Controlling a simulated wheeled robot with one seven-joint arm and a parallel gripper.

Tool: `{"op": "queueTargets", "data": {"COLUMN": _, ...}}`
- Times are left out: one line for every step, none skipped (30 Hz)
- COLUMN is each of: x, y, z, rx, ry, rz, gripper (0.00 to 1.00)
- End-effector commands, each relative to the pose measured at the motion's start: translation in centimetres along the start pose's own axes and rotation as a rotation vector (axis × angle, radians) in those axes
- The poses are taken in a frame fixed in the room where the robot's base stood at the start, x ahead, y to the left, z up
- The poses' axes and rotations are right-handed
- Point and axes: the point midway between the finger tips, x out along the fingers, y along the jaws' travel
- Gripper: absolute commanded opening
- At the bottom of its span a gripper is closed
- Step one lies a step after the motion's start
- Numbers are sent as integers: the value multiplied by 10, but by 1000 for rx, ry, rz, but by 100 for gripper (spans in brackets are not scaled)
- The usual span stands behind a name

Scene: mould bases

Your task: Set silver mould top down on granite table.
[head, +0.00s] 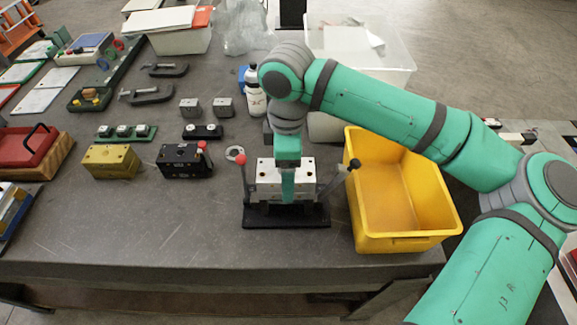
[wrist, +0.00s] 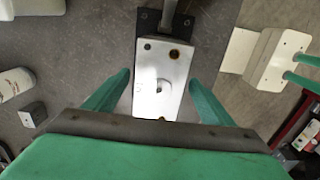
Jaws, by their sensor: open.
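The silver mould top (head: 268,176) is a pale metal block seated in a black base (head: 262,216) near the front of the dark granite table (head: 130,225). Lever arms stand at both sides of it, one with a red knob, one with a black knob. My gripper (head: 287,190) points down at the block, and one green finger hides part of its front. In the wrist view the block's silver top face (wrist: 162,70) with a few holes lies between my open fingers (wrist: 160,82), one at each side, with gaps showing. I cannot tell the fingers' exact height against the block.
A yellow bin (head: 408,238) stands close at right, below my arm. A black block (head: 180,160) and a brass block (head: 110,160) stand at left. The front left tabletop is clear.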

Motion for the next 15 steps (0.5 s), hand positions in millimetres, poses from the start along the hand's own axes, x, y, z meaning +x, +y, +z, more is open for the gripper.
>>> {"op": "queueTargets", "data": {"x": 0, "y": 0, "z": 0, "rx": 1, "ry": 0, "rz": 0, "gripper": 77}}
{"op": "queueTargets", "data": {"x": 0, "y": 0, "z": 1, "rx": 1, "ry": 0, "rz": 0, "gripper": 77}}
{"op": "queueTargets", "data": {"x": 0, "y": 0, "z": 1, "rx": 2, "ry": 0, "rz": 0, "gripper": 67}}
{"op": "queueTargets", "data": {"x": 0, "y": 0, "z": 1, "rx": 2, "ry": 0, "rz": 0, "gripper": 60}}
{"op": "queueTargets", "data": {"x": 0, "y": 0, "z": 1, "rx": 2, "ry": 0, "rz": 0, "gripper": 53}}
{"op": "queueTargets", "data": {"x": 0, "y": 0, "z": 1, "rx": 2, "ry": 0, "rz": 0, "gripper": 43}}
{"op": "queueTargets", "data": {"x": 0, "y": 0, "z": 1, "rx": 2, "ry": 0, "rz": 0, "gripper": 36}}
{"op": "queueTargets", "data": {"x": 0, "y": 0, "z": 1, "rx": 2, "ry": 0, "rz": 0, "gripper": 29}}
{"op": "queueTargets", "data": {"x": 0, "y": 0, "z": 1, "rx": 2, "ry": 0, "rz": -1, "gripper": 19}}
{"op": "queueTargets", "data": {"x": 0, "y": 0, "z": 1, "rx": 2, "ry": 0, "rz": -1, "gripper": 12}}
{"op": "queueTargets", "data": {"x": 0, "y": 0, "z": 1, "rx": 3, "ry": 0, "rz": -1, "gripper": 5}}
{"op": "queueTargets", "data": {"x": -1, "y": 0, "z": 1, "rx": 3, "ry": 0, "rz": 1, "gripper": 3}}
{"op": "queueTargets", "data": {"x": -1, "y": 0, "z": 1, "rx": 3, "ry": 0, "rz": 1, "gripper": 3}}
{"op": "queueTargets", "data": {"x": -1, "y": 0, "z": 1, "rx": 3, "ry": 1, "rz": 1, "gripper": 3}}
{"op": "queueTargets", "data": {"x": -1, "y": 0, "z": 1, "rx": 2, "ry": 0, "rz": 1, "gripper": 3}}
